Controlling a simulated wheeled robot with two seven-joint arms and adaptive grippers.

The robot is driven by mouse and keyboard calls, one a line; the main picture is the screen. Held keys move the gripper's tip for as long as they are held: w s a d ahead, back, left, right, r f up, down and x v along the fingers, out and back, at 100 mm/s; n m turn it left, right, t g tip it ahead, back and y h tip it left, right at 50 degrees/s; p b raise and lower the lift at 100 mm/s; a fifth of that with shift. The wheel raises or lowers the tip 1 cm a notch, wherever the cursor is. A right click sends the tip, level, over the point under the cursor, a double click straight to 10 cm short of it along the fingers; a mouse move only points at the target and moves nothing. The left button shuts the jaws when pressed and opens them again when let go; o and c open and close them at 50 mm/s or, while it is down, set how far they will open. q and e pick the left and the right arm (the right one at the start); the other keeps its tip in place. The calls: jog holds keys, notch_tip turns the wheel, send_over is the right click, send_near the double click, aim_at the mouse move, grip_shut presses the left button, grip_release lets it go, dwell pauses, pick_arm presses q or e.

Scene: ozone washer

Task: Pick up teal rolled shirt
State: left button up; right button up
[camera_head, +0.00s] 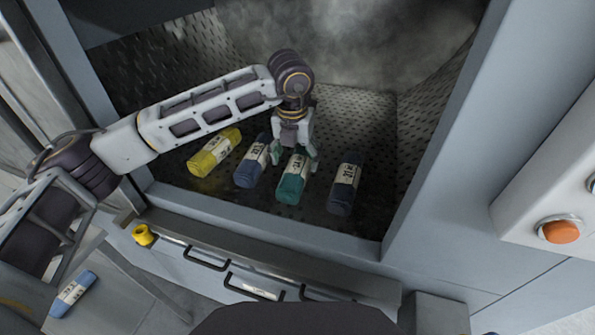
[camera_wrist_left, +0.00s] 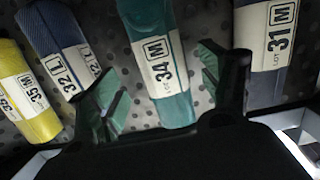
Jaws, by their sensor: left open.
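The teal rolled shirt (camera_head: 293,178) lies on the perforated floor of the washer, with a white label around it. In the left wrist view the teal shirt (camera_wrist_left: 160,70) shows its label reading 34 M. My left gripper (camera_head: 294,156) is open above the shirt's far part, its fingers to either side of it. In the left wrist view the green-padded fingertips (camera_wrist_left: 160,78) stand apart, with the teal shirt between them. I cannot tell whether they touch it. My right gripper is not in view.
A blue roll (camera_head: 252,162) and a yellow roll (camera_head: 214,152) lie left of the teal one; a dark navy roll (camera_head: 345,184) lies to its right. The washer's front sill (camera_head: 270,232) runs nearer. Another blue roll (camera_head: 73,294) lies outside at lower left. Steam hangs at the back.

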aim_at(297, 165)
pick_arm(q)
jog(key=shift+f, duration=0.15)
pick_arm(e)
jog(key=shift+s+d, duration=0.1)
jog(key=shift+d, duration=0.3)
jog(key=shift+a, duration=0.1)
pick_arm(q)
jog(key=shift+f, duration=0.5)
notch_tip(297, 165, down, 3)
jog(key=shift+w+d+r+p, duration=0.15)
jog(key=shift+p, duration=0.2)
jog(key=shift+w+f, duration=0.1)
jog(key=shift+f, duration=0.6)
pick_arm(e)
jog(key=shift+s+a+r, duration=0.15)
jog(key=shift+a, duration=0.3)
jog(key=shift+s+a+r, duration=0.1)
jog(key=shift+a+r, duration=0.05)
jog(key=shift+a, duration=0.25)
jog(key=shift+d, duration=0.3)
